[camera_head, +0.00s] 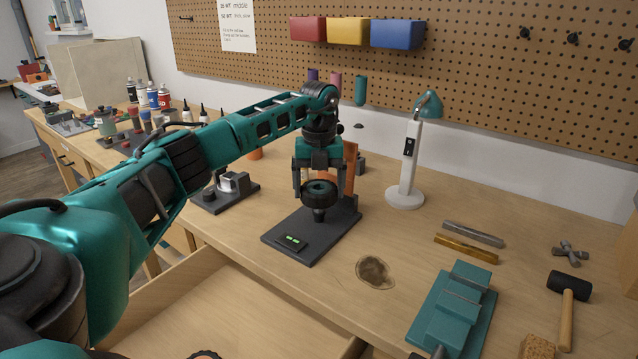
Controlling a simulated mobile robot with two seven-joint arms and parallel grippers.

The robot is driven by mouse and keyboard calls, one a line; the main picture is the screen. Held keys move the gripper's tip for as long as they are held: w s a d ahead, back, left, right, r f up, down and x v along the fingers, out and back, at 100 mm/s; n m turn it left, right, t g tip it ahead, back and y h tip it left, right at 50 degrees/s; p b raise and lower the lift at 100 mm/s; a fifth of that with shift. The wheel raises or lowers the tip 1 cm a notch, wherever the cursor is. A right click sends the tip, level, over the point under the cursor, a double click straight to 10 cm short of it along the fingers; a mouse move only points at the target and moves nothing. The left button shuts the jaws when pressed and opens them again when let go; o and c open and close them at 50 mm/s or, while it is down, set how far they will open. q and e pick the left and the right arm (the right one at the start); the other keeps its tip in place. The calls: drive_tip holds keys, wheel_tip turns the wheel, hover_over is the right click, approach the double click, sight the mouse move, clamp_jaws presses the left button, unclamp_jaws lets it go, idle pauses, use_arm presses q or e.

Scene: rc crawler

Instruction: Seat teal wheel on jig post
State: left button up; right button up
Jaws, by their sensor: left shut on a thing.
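My left gripper (321,186) points down over the jig and is shut on the teal wheel (319,194), a dark tyre with a teal centre. The jig (330,236) is a dark flat plate on the bench with a green-lit panel (292,240) at its front. The wheel is directly above a short dark post (320,214) on the plate. I cannot tell whether the wheel touches the post or is just above it, as the wheel hides the post's top. My right gripper is out of view.
A second dark fixture (226,192) stands left of the jig, and a white-based lamp (405,196) to its right. A teal vise (455,312), metal bars (468,248) and a mallet (567,300) lie right. An open drawer (235,310) is in front. Bench around the round stain (375,272) is clear.

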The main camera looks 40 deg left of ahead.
use_arm(q)
drive_tip(key=shift+p, duration=0.55)
idle(0.9)
drive_tip(key=shift+f+b, duration=0.8)
drive_tip(key=shift+f, duration=1.5)
drive_tip(key=o, duration=0.8)
wheel_tip(320, 180, up, 13)
drive_tip(key=shift+f, duration=0.1)
idle(0.3)
